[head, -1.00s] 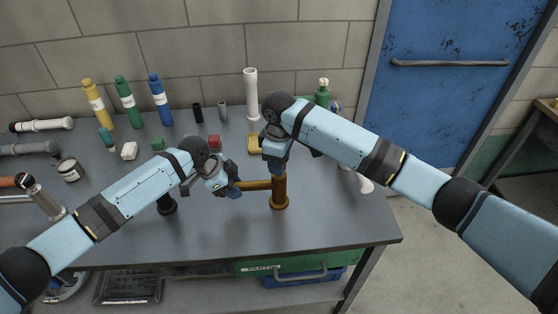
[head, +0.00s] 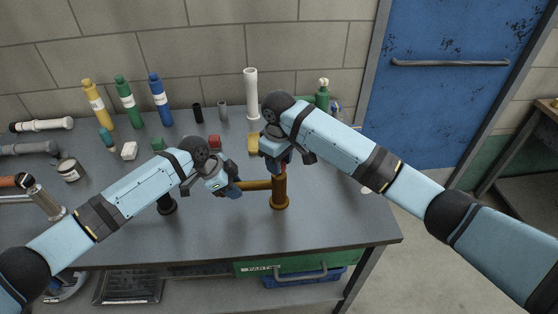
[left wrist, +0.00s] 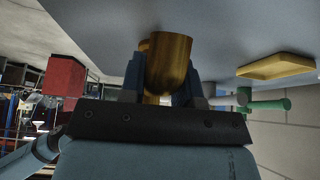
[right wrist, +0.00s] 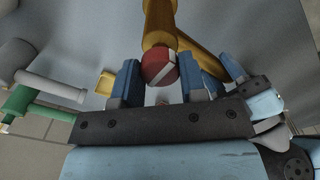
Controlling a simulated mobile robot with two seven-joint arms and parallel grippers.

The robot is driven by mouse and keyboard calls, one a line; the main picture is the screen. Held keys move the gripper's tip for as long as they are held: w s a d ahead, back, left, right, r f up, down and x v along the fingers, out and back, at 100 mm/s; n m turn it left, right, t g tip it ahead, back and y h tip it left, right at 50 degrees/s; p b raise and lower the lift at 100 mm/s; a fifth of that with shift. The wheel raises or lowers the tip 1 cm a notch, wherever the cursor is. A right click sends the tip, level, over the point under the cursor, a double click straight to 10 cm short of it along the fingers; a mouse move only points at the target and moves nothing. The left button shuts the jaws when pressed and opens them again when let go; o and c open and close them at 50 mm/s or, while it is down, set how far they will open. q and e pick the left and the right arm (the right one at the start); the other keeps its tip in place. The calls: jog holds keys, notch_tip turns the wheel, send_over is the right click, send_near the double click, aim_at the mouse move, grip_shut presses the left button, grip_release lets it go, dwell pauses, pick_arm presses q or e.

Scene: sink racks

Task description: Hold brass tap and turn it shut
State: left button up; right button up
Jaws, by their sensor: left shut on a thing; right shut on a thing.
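The brass tap (head: 280,195) stands upright near the right end of the bench, its spout (head: 257,184) pointing left. Its red knob with a white stripe (right wrist: 160,68) shows in the right wrist view. My left gripper (head: 235,187) is shut on the spout's end; in the left wrist view the brass spout (left wrist: 168,65) sits between its blue fingers. My right gripper (head: 280,164) reaches down over the tap's top and is shut on the red knob, which it mostly hides in the head view.
A white pipe (head: 251,95) and several bottles stand along the wall. A dark upright piece (head: 167,205) stands under my left forearm. The bench front right is clear.

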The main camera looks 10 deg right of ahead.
jog(key=o, duration=0.9)
jog(key=shift+o, duration=0.2)
notch_tip(320, 180, up, 12)
pick_arm(q)
jog(key=o, duration=0.9)
jog(key=shift+o, duration=0.2)
